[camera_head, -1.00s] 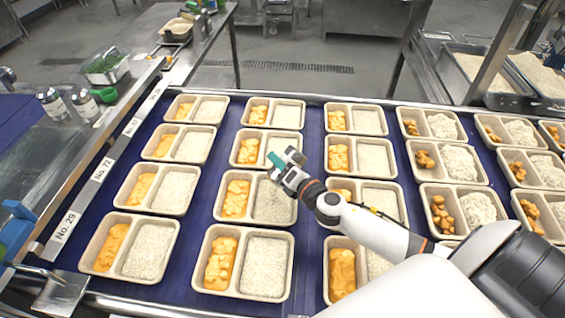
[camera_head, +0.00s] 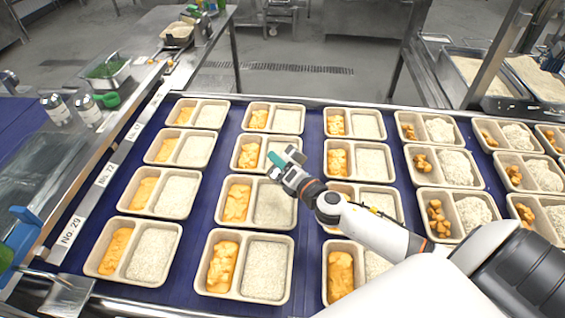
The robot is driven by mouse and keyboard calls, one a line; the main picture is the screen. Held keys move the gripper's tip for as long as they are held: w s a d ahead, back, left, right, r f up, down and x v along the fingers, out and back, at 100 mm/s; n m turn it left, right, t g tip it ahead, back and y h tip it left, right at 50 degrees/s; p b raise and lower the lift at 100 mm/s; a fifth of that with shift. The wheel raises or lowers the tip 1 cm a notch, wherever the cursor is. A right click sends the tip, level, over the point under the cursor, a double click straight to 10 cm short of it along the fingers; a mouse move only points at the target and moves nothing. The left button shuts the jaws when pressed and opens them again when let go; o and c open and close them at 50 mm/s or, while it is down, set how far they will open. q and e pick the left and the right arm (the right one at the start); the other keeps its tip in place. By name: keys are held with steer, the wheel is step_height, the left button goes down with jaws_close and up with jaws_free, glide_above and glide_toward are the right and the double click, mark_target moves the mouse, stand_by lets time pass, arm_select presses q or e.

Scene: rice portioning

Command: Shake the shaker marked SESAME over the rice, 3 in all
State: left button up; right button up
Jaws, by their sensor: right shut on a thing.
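My right gripper (camera_head: 287,163) comes in from the lower right. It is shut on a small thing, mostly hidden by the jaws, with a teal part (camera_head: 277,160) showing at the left. No label is readable on it. It hangs above the tray with orange food and rice (camera_head: 275,204) in the second column. That rice looks greyer than its neighbours; I cannot tell whether this is shadow or seeds. Two shakers with grey caps, one (camera_head: 55,108) left of the other (camera_head: 87,109), stand on the left counter, labels unreadable. My left gripper is out of view.
Several two-compartment trays stand in columns on the blue belt (camera_head: 206,200). A green scoop (camera_head: 107,100) and a metal container of greens (camera_head: 106,70) are on the left counter. Metal pans of pale grain (camera_head: 482,75) stand at the upper right.

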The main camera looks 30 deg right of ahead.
step_height(320, 180, down, 3)
steer(key=shift+b, duration=1.15)
steer(key=shift+r, duration=0.1)
step_height(320, 180, up, 3)
steer(key=p, duration=0.3)
steer(key=shift+r, duration=0.1)
